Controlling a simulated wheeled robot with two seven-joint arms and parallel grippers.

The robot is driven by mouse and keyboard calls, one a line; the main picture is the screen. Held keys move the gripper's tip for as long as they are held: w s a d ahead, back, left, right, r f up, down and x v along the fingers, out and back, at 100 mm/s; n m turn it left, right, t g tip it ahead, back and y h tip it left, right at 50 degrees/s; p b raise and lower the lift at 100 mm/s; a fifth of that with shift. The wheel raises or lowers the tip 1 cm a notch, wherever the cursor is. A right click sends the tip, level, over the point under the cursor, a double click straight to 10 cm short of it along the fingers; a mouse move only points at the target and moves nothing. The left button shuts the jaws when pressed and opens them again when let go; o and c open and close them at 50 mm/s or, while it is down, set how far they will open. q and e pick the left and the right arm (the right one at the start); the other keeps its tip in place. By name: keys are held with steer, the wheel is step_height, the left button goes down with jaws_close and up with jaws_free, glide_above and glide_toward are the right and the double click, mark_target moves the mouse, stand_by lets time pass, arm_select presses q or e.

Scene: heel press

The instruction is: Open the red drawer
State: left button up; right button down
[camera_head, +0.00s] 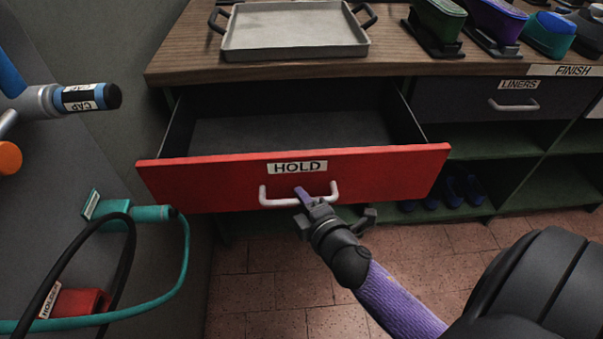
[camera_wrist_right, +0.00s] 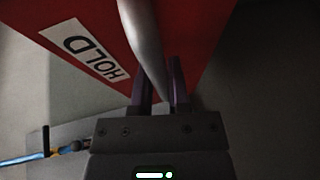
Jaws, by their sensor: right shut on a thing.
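The red drawer (camera_head: 220,183), labelled HOLD, is pulled well out from under the wooden bench top. Its dark inside shows empty where I can see it. Its pale handle (camera_head: 325,196) is on the front face. My right gripper (camera_head: 304,197) is at the handle, with its purple fingers on the bar. In the right wrist view the handle (camera_wrist_right: 142,40) runs between the two fingers (camera_wrist_right: 163,88), which are shut on it. The red drawer front (camera_wrist_right: 195,35) also shows there beside the HOLD label. My left gripper is not in view.
A grey tray (camera_head: 295,28) lies on the wooden bench top (camera_head: 190,50), with several shoes to its right. A dark LINERS drawer (camera_head: 490,97) is closed at right. At left stand a CAP-labelled tool (camera_head: 85,98) and a teal hose (camera_head: 183,250). Tiled floor lies below.

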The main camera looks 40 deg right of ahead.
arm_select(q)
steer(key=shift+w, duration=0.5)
arm_select(e)
steer(key=shift+s+a, duration=0.3)
steer(key=shift+s, duration=0.2)
steer(key=shift+s+a, duration=0.25)
steer(key=shift+s, duration=0.2)
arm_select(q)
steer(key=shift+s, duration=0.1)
arm_select(e)
steer(key=c, duration=0.7)
jaws_free()
steer(key=shift+c, duration=0.2)
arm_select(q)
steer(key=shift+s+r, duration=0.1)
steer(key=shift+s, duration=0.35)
arm_select(e)
steer(key=shift+o, duration=0.6)
arm_select(q)
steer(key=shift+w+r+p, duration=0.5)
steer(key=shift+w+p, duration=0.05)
steer(key=shift+p, duration=0.1)
arm_select(e)
steer(key=v, duration=1)
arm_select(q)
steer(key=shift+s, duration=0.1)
